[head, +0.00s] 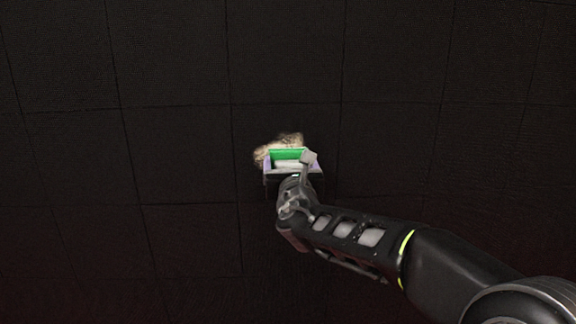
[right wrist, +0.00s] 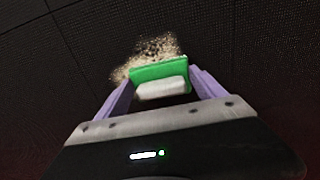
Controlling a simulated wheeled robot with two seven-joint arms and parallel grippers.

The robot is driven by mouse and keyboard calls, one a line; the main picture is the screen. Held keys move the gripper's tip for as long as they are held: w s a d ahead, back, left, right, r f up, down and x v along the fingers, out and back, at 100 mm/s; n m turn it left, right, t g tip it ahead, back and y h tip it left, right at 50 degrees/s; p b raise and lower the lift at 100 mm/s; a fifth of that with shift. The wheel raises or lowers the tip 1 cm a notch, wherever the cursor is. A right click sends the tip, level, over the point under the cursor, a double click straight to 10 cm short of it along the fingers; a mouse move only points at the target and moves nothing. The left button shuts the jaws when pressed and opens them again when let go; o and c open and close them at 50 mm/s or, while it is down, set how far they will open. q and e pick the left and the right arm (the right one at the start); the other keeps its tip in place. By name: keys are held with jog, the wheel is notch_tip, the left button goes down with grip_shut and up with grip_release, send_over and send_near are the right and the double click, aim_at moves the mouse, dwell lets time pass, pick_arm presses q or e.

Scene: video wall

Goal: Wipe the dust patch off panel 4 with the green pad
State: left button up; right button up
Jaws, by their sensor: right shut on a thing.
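The green pad (head: 287,154) with its pale grip block (head: 288,164) is held between the fingers of my right gripper (head: 291,163). The pad also shows in the right wrist view (right wrist: 160,76), between the purple fingers, with the block (right wrist: 162,89) behind it. The tan, speckled dust patch (head: 291,139) lies on a dark wall panel (head: 315,120). It shows above and to the left of the pad in both views, and in the right wrist view (right wrist: 157,46) the pad covers its lower part. I cannot tell whether the pad touches the panel. My left gripper is out of view.
The black video wall (head: 170,60) fills the head view, split into square panels by thin seams. No panel numbers are readable. No other objects stand around the pad. My right arm crosses the lower right.

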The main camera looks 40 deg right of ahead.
jog(key=shift+s+d+f+b, duration=0.1)
jog(key=shift+s+d+b, duration=0.75)
jog(key=shift+d+b, duration=0.2)
jog(key=shift+s+d+b, duration=0.3)
jog(key=shift+s+d, duration=0.15)
jog(key=shift+d, duration=0.15)
jog(key=shift+r, duration=0.2)
jog(key=shift+w, duration=0.1)
jog(key=shift+w+a, duration=0.35)
jog(key=shift+a, duration=0.15)
jog(key=shift+w+a, duration=0.45)
jog(key=shift+a, duration=0.15)
jog(key=shift+w+a, duration=0.4)
jog(key=shift+a, duration=0.2)
